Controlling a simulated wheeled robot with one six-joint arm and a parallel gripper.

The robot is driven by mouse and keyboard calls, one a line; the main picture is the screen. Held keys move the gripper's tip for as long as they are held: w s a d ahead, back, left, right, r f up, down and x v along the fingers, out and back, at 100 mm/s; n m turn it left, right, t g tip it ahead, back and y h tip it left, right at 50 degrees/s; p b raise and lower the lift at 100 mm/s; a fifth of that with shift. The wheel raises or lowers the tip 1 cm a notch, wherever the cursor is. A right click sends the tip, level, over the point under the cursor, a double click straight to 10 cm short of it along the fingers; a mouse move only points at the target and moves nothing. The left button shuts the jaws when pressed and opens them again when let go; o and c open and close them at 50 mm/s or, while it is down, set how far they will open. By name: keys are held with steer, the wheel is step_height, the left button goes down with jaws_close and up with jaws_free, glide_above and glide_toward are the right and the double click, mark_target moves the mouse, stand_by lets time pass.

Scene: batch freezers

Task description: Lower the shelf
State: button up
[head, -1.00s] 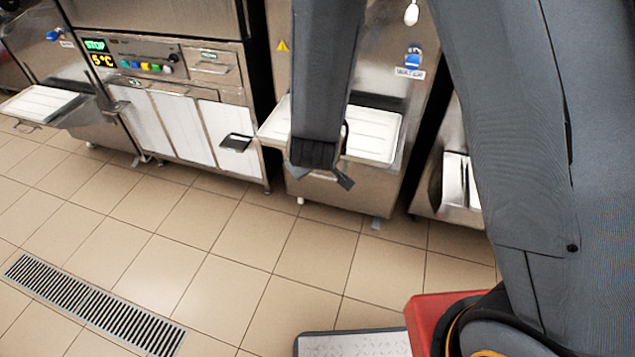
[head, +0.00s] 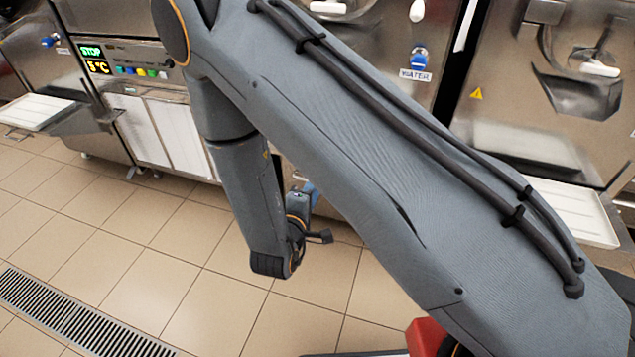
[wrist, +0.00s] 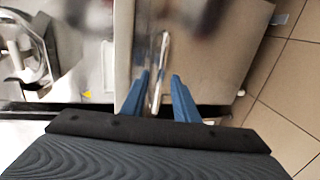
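The shelf with a white tray on the middle freezer is hidden behind my arm in the head view. In the wrist view my gripper (wrist: 160,75) is open, with its two blue fingers apart. A thin pale bar (wrist: 163,55), perhaps the shelf's handle or edge, runs between the fingertips. I cannot tell whether a finger touches it. A steel panel (wrist: 205,50) lies beyond the fingers. In the head view only a blue part of my gripper (head: 311,190) shows beside my wrist, low in front of the middle freezer.
A left freezer's shelf (head: 35,111) sticks out level with a white tray. Another shelf (head: 575,212) is on the freezer at right. A control panel (head: 130,62) shows STOP and 5°C. The tiled floor (head: 130,270) in front is clear, with a drain grate (head: 70,318).

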steer(key=shift+x, duration=1.5)
steer(key=shift+c, duration=0.2)
jaws_close()
steer(key=shift+f, duration=0.1)
